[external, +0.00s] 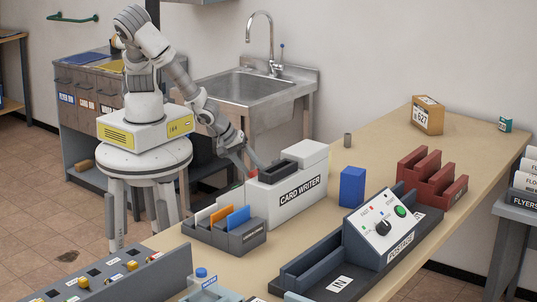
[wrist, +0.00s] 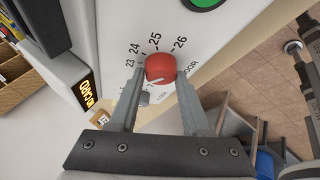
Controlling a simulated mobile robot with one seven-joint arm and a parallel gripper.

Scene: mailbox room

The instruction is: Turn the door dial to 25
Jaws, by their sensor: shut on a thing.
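The red door dial (wrist: 160,68) sits on a white panel in the wrist view, with the numbers 23, 24, 25 and 26 printed in an arc around its upper side. My gripper (wrist: 158,77) has one finger on each side of the dial and is shut on it. A pale mark shows on the dial's lower left part, but I cannot tell which number the dial points to. In the external view my gripper (external: 249,165) is at the left end of the white card writer (external: 287,197), where a bit of red shows.
A green button (wrist: 205,3) is above the dial in the wrist view. In the external view, a card tray (external: 240,240), a blue block (external: 352,187) and a postage box (external: 385,232) stand near the card writer.

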